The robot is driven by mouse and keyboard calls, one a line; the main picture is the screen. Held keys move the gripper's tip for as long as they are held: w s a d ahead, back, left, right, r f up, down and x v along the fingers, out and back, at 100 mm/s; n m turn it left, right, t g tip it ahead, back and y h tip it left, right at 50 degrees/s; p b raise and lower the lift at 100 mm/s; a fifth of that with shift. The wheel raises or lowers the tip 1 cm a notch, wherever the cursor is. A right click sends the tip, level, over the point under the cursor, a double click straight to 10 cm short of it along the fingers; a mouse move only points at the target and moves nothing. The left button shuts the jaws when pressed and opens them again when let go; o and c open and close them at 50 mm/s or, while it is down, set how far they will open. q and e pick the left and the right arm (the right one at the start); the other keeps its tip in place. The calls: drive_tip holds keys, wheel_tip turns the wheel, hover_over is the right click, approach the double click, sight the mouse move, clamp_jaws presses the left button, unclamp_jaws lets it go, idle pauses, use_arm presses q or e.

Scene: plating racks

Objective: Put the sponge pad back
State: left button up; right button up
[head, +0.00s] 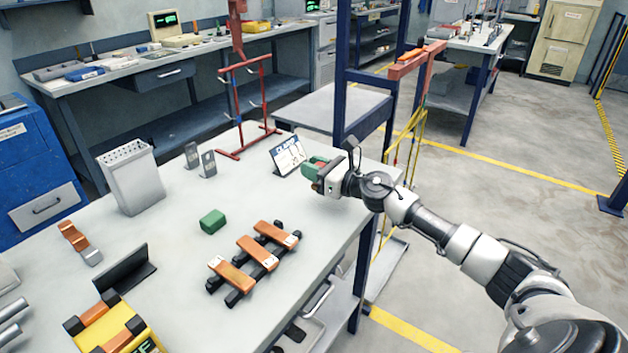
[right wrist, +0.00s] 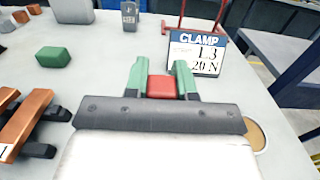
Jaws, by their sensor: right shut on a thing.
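My right gripper (head: 314,171) is over the table's right part, beside the CLAMP sign. In the right wrist view its two green fingers (right wrist: 161,84) are shut on a small red block (right wrist: 161,88). I cannot tell for sure whether this block is the sponge pad. A green block (head: 212,221) lies apart on the table, left of the gripper; it also shows in the right wrist view (right wrist: 53,57). My left gripper is not in view.
The CLAMP sign (head: 287,156) stands close beyond the gripper. A red hook stand (head: 249,107) is behind it. A black rack with orange bars (head: 257,257) is at the table's front. Bare tabletop separates the green block and gripper.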

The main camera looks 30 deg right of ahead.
wheel_tip(320, 180, down, 4)
drive_tip(key=shift+r+b, duration=0.15)
drive_tip(key=shift+b, duration=0.15)
drive_tip(key=shift+s+f+b, duration=0.1)
drive_tip(key=shift+f+b, duration=0.1)
drive_tip(key=shift+b, duration=0.1)
drive_tip(key=o, duration=0.9)
drive_tip(key=shift+r, duration=0.1)
